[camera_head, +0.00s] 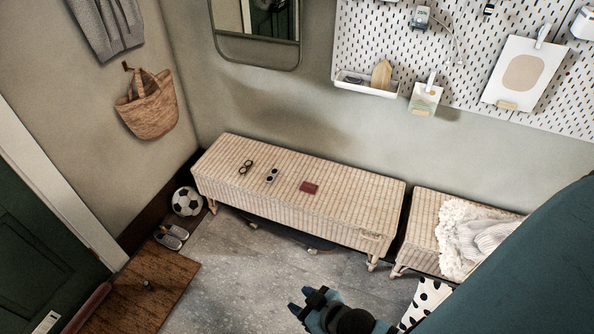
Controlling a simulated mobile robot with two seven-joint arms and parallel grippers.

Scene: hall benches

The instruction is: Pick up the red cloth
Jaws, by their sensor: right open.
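My right gripper (300,299) is at the bottom of the picture, over the grey floor in front of the bench. It is open, with nothing visible between its fingers, and well apart from the red piece. My left gripper is not in view.
A second wicker bench (422,232) with a fluffy white throw (457,225) stands to the right. A football (186,201) and shoes (171,236) are at left. The floor (245,270) before the bench is clear.

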